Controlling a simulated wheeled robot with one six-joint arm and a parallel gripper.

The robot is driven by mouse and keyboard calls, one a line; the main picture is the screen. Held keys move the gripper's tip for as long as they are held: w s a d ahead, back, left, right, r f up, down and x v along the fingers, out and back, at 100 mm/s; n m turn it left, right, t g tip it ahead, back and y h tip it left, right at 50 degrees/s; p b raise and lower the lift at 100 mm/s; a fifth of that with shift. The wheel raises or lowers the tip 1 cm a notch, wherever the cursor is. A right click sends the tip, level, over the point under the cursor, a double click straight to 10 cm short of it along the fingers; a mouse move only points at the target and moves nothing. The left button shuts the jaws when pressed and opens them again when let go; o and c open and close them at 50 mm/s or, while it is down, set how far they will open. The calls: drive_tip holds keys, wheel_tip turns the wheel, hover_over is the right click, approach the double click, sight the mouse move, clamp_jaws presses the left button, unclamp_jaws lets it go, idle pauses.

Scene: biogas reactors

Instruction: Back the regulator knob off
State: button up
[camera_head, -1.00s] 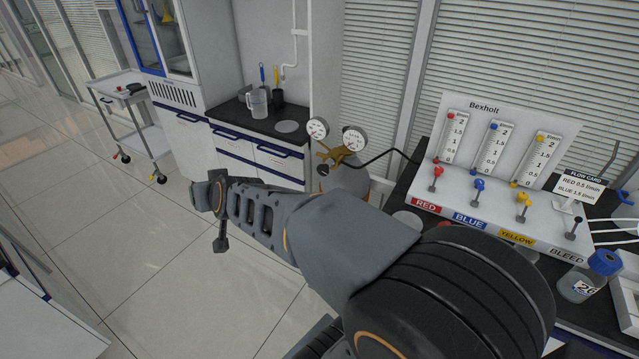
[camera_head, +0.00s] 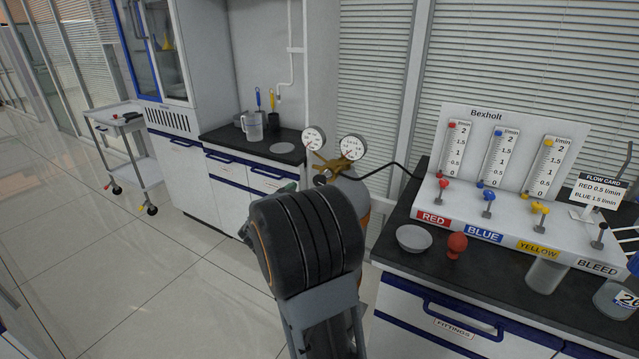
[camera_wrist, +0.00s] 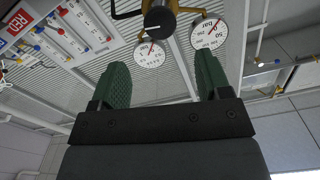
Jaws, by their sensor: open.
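The brass regulator (camera_head: 337,167) with two round white gauges (camera_head: 314,137) sits on top of a grey gas cylinder (camera_head: 352,192) in the head view. The black regulator knob (camera_head: 320,180) faces out from it, and my arm hides part of the cylinder. In the wrist view the knob (camera_wrist: 159,20) is at the top centre, above and between the two green fingers. My gripper (camera_wrist: 157,80) is open and empty, and nothing lies between its fingers. The gripper itself is mostly hidden behind my arm in the head view.
The Bexholt flow panel (camera_head: 500,170) with red, blue, yellow and bleed valves stands on the right bench. A white bowl (camera_head: 413,238) and a red ball-like object (camera_head: 456,246) stand before it. A black hose (camera_head: 385,172) runs from regulator to panel. A trolley (camera_head: 125,150) stands left.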

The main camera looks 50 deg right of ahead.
sight(319, 181)
drive_tip(key=x, duration=0.9)
drive_tip(key=shift+d, duration=0.25)
drive_tip(key=c, duration=0.9)
